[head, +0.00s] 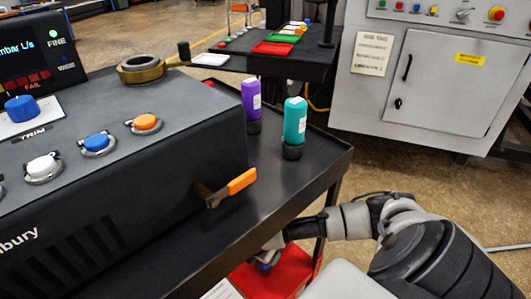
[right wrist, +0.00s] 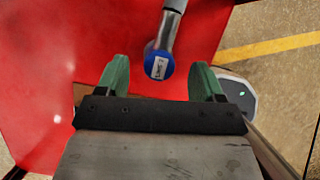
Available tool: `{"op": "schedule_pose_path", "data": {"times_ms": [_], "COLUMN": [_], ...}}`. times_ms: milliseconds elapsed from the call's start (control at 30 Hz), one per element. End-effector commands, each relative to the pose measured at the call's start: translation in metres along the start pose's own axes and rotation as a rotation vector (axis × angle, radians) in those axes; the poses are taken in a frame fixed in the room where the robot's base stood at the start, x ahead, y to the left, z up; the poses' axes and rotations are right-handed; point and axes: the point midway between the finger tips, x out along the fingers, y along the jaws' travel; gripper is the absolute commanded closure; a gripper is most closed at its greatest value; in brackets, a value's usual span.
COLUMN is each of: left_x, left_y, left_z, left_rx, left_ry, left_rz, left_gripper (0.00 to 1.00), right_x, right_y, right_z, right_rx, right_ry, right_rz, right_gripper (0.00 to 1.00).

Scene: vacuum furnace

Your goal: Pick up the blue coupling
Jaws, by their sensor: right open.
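The blue coupling (right wrist: 159,64), a blue round end with a white label on a grey metal stem, shows in the right wrist view over a red surface (right wrist: 60,70). My right gripper (right wrist: 161,79) is open, with its two green fingers on either side of the coupling's blue end in the picture. No finger visibly touches it. In the head view my right arm reaches in from the right, low beside the black cart, above the red surface (head: 285,277); the fingers are not clear there. My left gripper is not in view.
The black cart top (head: 300,175) carries a dark instrument box (head: 110,170) with an orange-handled lever (head: 240,182). A purple bottle (head: 251,95) and a teal bottle (head: 295,122) stand near its edge. A grey cabinet (head: 440,85) stands behind. In the wrist view, floor shows at right.

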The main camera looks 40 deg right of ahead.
Motion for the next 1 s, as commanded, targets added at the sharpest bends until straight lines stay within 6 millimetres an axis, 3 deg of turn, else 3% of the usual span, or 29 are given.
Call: {"op": "schedule_pose_path", "data": {"times_ms": [300, 633, 1000], "left_x": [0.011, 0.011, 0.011], "left_y": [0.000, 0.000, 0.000], "left_z": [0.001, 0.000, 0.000], "left_rx": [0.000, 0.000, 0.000], "left_ry": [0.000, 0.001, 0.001], "left_rz": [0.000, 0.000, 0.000], "left_gripper": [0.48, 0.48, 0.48], "right_x": [0.044, 0.050, 0.050], "right_y": [0.000, 0.000, 0.000], "right_z": [-0.006, -0.006, -0.006], "right_rx": [0.001, -0.001, -0.001], "right_ry": [-0.001, 0.000, 0.000], "right_rz": [-0.002, 0.000, 0.000], "right_gripper": [0.32, 0.32, 0.89]}}
